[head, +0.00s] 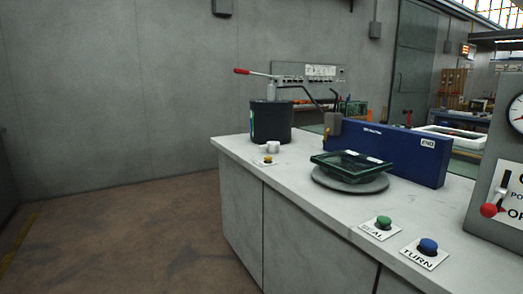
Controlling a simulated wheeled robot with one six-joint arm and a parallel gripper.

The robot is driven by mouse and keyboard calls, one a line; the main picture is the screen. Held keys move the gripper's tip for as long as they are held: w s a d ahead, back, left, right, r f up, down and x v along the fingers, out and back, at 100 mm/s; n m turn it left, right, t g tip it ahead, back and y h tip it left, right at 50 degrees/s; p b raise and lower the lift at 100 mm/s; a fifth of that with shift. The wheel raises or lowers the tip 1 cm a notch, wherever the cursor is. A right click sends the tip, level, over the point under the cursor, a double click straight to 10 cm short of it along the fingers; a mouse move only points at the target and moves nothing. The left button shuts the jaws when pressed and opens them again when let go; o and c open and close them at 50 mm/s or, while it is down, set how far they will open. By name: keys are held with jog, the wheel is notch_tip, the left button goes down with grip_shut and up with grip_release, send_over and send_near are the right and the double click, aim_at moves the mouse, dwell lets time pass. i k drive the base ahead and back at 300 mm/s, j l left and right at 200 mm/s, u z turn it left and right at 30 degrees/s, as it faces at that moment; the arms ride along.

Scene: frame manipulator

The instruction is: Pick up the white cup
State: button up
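My gripper is not visible in the head view.
A green-framed tray (350,166) rests on a round grey plate, with a blue box (392,151) behind. Green (383,222) and blue (428,246) buttons are nearer. Open floor (150,240) lies left.

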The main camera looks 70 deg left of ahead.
aim_at(273, 147)
jog(key=u, duration=2.3)
jog(key=i+j, duration=0.45)
jog(key=i+l+z, duration=0.05)
